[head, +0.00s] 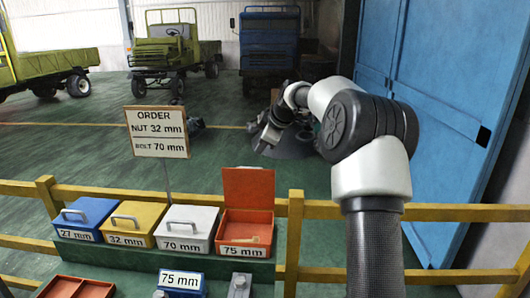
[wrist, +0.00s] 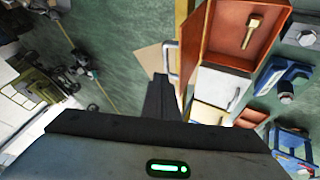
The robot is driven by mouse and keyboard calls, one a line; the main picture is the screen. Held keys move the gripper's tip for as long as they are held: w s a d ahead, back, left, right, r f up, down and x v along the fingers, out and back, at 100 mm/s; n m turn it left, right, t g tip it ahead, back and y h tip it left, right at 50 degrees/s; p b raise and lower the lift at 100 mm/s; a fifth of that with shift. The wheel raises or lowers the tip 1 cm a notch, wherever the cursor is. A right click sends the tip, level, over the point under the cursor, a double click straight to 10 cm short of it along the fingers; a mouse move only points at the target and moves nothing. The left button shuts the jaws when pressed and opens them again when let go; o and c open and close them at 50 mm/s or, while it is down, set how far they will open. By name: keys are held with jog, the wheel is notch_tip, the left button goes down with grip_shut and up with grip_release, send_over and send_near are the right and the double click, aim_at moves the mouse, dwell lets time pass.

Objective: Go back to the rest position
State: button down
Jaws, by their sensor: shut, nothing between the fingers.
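My gripper (head: 268,140) hangs in the air at the end of my bent arm, beyond the yellow fence and above the row of boxes. In the wrist view its dark fingers (wrist: 160,98) are together and empty. The red 75 mm box (head: 240,228) has its lid raised. A brass-coloured bolt (wrist: 252,30) lies inside the open red box in the wrist view. The white 70 mm box (head: 187,228), yellow 32 mm box (head: 132,224) and blue 27 mm box (head: 86,217) are closed. My gripper appears apart from all of them.
An order sign (head: 157,132) reads nut 32 mm, bolt 70 mm. A yellow fence (head: 460,212) runs across. A blue 75 mm block (head: 181,282), a grey block with a bolt (head: 239,285) and an orange tray (head: 77,288) are in front. Blue doors (head: 450,60) stand right; trucks are behind.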

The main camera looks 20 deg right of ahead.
jog(key=shift+s+r, duration=0.15)
jog(key=shift+r, duration=0.25)
